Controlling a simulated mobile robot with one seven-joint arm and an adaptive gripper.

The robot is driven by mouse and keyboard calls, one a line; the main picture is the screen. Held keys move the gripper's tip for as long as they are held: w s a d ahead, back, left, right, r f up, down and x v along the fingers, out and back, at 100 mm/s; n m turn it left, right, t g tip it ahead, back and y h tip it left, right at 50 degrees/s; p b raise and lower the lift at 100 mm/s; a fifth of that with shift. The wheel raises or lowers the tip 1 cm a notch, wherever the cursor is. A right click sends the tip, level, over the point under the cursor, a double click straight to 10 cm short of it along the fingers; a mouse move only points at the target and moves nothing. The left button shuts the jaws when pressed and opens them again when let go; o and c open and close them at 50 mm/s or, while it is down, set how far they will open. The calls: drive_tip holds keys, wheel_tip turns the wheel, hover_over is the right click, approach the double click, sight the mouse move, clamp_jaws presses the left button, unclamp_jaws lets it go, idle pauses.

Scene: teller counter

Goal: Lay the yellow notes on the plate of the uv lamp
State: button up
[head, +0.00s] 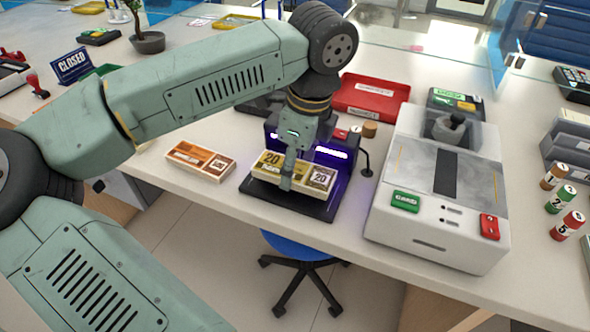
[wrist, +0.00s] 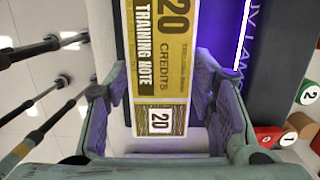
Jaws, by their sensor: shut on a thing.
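The yellow notes (head: 268,168) are a banded bundle marked 20, and they also fill the middle of the wrist view (wrist: 158,65). My gripper (head: 287,178) points down and is shut on the bundle, with a finger on each side of it in the wrist view (wrist: 160,108). The uv lamp (head: 328,152) is a dark housing glowing purple, behind the notes; it also shows in the wrist view (wrist: 268,50). The lamp's dark plate (head: 318,209) lies under the notes. I cannot tell whether the bundle touches it.
An orange bundle of notes (head: 200,160) lies to the left of the plate. A large grey machine (head: 437,215) stands close on the right. A red tray (head: 371,98) is behind the lamp. The counter's front edge runs just in front of the plate, with a blue stool (head: 300,249) below.

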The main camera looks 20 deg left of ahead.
sight(304, 173)
drive_tip(key=shift+f, duration=0.9)
drive_tip(key=shift+f+b, duration=0.2)
drive_tip(key=shift+b, duration=0.1)
drive_tip(key=o, duration=1.2)
drive_tip(key=shift+r, duration=0.1)
drive_tip(key=shift+r, duration=0.1)
wheel_tip(304, 173, up, 12)
drive_tip(key=d+p, duration=0.1)
drive_tip(key=p, duration=0.5)
drive_tip(key=shift+d, duration=0.35)
